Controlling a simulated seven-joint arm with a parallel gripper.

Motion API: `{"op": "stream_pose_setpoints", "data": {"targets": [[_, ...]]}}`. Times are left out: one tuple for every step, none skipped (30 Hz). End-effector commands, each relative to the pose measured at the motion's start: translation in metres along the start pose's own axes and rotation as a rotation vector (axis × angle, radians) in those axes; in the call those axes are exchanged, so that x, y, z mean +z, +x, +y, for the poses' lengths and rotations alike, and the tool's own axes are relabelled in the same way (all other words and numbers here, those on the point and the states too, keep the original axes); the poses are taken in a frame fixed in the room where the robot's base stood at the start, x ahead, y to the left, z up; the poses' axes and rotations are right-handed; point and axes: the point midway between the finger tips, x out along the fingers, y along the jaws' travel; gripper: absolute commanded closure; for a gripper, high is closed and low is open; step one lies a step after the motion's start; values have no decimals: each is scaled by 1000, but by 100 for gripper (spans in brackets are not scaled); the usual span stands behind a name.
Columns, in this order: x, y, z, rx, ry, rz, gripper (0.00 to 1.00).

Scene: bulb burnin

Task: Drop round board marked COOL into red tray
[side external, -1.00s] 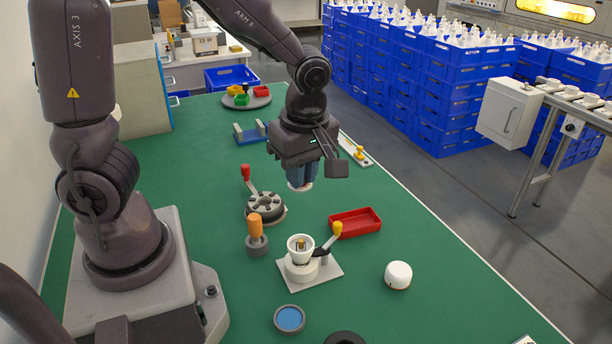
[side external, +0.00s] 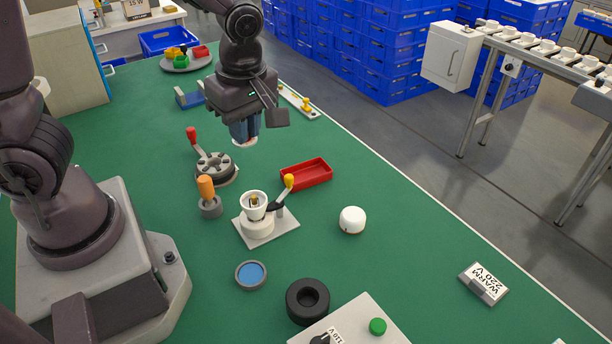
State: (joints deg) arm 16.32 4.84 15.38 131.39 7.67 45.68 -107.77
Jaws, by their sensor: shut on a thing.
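My gripper (side external: 244,133) is shut on a small pale, round-edged piece (side external: 241,143), seen at the tips of its blue fingers. The fingers hide most of the piece. No marking on it can be read, so I cannot tell whether it is the round board marked COOL. The red tray (side external: 306,174) lies on the green bench, to the right of and nearer the camera than my gripper. It is shallow, rectangular and looks empty. My gripper is held above the bench and is not over the tray.
A lever-handled grey round fixture (side external: 214,166) stands just below my gripper in the picture. A white socket stand (side external: 257,218) with a yellow-tipped lever is close to the tray's near side. A white knob-like piece (side external: 352,220) stands nearby. The green bench right of the tray is clear.

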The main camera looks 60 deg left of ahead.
Motion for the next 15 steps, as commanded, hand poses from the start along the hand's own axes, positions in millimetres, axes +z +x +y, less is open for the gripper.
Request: {"op": "stream_pose_setpoints", "data": {"targets": [[-3,2,0,-2,-10,0,100],[-5,5,-1,-5,-17,1,100],[-8,12,-1,-9,-29,2,100],[-10,17,1,-10,-38,2,100],[-12,22,4,-12,-47,3,100],[-14,29,11,-12,-60,3,100],[-15,34,16,-15,-67,4,100],[-16,40,23,-15,-73,3,100],[-18,48,33,-17,-79,3,100],[-18,55,42,-17,-83,2,100],[-18,62,50,-17,-85,2,100],[-19,72,61,-18,-86,2,100],[-19,79,70,-17,-86,1,100],[-19,86,78,-16,-84,1,100],[-19,96,90,-15,-83,0,100]]}}
